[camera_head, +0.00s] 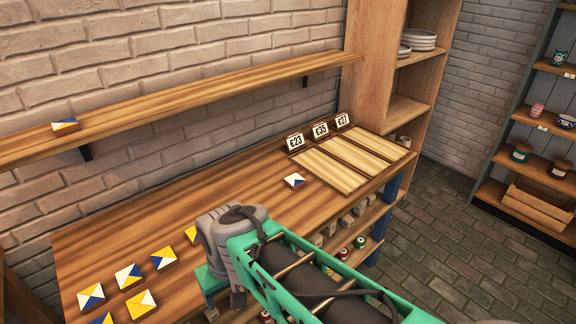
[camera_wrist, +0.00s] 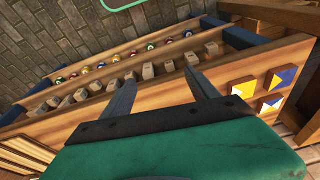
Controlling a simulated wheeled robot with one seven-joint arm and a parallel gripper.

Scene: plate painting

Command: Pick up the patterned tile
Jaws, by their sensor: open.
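Several square patterned tiles in yellow, white and blue lie on the wooden workbench (camera_head: 120,235), such as one tile (camera_head: 164,257) at its left part. A lone blue and white tile (camera_head: 294,180) lies near the number signs, and another tile (camera_head: 66,125) rests on the wall shelf. Which tile is meant cannot be told. In the wrist view, my gripper (camera_wrist: 160,75) is open, with nothing between its two fingers. Some tiles (camera_wrist: 244,88) show to the right of the fingers, apart from them. In the head view my arm covers part of the bench and a tile is partly hidden.
Three pale wooden boards (camera_head: 345,158) lie at the bench's right end, before small number signs (camera_head: 319,130). A long wall shelf (camera_head: 190,100) runs above the bench. Small blocks and jars (camera_wrist: 150,70) stand on a lower shelf. The bench middle is mostly clear.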

